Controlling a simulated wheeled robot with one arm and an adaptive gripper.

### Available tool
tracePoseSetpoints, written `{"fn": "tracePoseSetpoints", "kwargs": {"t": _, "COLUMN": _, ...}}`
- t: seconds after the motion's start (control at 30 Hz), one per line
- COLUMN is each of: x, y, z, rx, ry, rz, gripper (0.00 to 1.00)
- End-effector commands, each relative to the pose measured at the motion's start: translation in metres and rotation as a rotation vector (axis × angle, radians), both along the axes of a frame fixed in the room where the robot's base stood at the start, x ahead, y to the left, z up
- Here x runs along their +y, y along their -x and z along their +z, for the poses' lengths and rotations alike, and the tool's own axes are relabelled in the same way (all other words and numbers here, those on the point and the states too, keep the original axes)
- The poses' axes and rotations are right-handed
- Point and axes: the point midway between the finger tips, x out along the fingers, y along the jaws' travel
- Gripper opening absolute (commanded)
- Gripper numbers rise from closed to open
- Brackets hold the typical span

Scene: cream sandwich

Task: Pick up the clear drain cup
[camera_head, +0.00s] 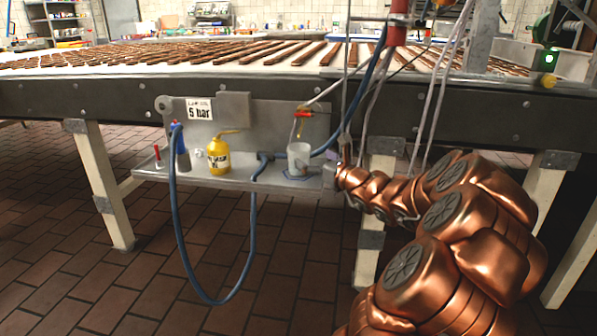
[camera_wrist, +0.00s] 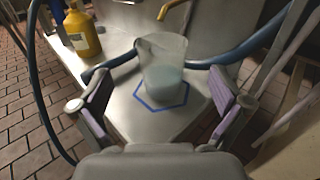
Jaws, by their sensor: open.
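The clear drain cup (camera_head: 299,158) stands upright on a small metal shelf under the conveyor. In the wrist view the cup (camera_wrist: 162,62) holds a cloudy pale liquid in its lower part and stands on a blue outlined hexagon (camera_wrist: 160,106). A yellow spout (camera_wrist: 170,8) is above and behind it. My gripper (camera_wrist: 160,98) is open, with one purple-padded finger on each side in front of the cup, and nothing is held between them. In the head view my copper arm reaches in from the right, and its gripper end (camera_head: 338,172) is beside the shelf's right end.
A yellow bottle (camera_head: 219,155) stands on the shelf (camera_head: 262,178) left of the cup. A blue hose (camera_head: 178,230) loops below the shelf, and another runs behind the cup. Hanging cables (camera_head: 437,85) are near my arm. The conveyor (camera_head: 120,97) is above.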

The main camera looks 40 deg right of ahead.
Motion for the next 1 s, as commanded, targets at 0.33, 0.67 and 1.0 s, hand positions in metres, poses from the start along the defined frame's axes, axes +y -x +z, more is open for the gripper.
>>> {"fn": "tracePoseSetpoints", "kwargs": {"t": 0.33, "x": -0.008, "y": -0.024, "z": -0.002, "rx": -0.002, "ry": -0.006, "rz": -0.008, "gripper": 1.00}}
{"fn": "tracePoseSetpoints", "kwargs": {"t": 0.67, "x": -0.011, "y": -0.048, "z": 0.000, "rx": -0.001, "ry": -0.004, "rz": -0.007, "gripper": 1.00}}
{"fn": "tracePoseSetpoints", "kwargs": {"t": 1.0, "x": -0.015, "y": -0.073, "z": 0.004, "rx": -0.001, "ry": -0.006, "rz": -0.008, "gripper": 1.00}}
